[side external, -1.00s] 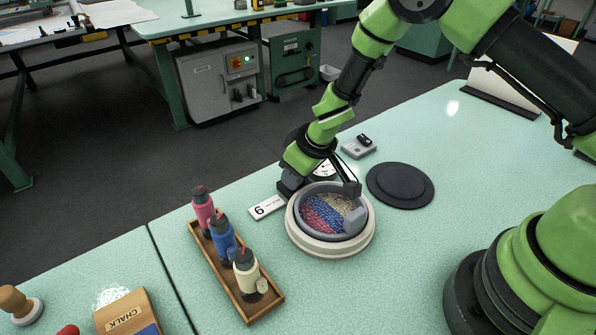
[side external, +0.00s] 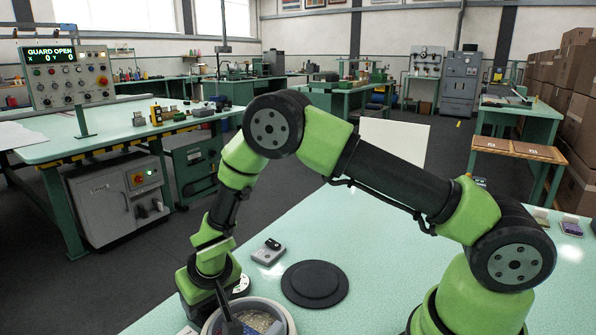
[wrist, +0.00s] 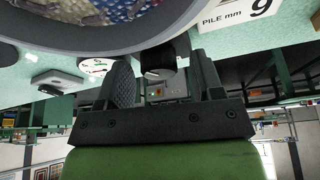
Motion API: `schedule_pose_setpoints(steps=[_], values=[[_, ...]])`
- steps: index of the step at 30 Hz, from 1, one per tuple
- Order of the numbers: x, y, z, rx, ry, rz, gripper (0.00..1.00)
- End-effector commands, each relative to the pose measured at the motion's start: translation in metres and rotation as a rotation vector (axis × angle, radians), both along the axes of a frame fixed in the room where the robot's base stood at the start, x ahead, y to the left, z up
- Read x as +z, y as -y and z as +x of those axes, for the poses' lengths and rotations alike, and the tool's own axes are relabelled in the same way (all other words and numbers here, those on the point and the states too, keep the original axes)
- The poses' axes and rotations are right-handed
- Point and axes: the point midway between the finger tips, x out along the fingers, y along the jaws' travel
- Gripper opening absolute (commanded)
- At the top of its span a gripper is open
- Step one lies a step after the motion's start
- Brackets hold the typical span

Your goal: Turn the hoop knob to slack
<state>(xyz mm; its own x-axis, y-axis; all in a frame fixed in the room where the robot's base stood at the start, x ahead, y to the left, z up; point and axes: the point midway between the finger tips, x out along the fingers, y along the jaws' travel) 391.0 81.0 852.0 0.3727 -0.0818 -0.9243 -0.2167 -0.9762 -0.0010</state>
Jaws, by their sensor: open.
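The hoop (wrist: 95,45) shows as a pale curved ring across the top of the wrist view, with coloured tufts inside. In the side view, the hoop (side external: 278,309) is cut off by the bottom edge. A black knob (wrist: 164,58) stands at the hoop's outer side. My gripper (wrist: 162,73) is open, with one dark finger on each side of the knob. I cannot tell whether either finger touches it. In the side view, the hoop and part of my arm hide the knob.
A white dial (wrist: 97,65) and a grey block (side external: 268,252) are near the hoop. A card reading "PILE mm 9" (wrist: 235,12) lies beside it. A black round disc (side external: 314,284) lies on the table (side external: 365,240).

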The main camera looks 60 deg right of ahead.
Motion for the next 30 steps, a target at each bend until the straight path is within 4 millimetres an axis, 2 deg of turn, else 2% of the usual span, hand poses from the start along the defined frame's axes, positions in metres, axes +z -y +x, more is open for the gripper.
schedule_pose_setpoints(steps=[1, 14, 23, 30], values=[[0.006, -0.002, -0.001, -0.045, 0.002, 0.002, 0.61], [0.092, -0.009, -0.036, -0.032, 0.006, 0.002, 0.61], [0.148, 0.016, -0.050, -0.082, 0.043, 0.009, 0.61], [0.189, 0.036, -0.072, -0.118, 0.067, 0.027, 0.61]])
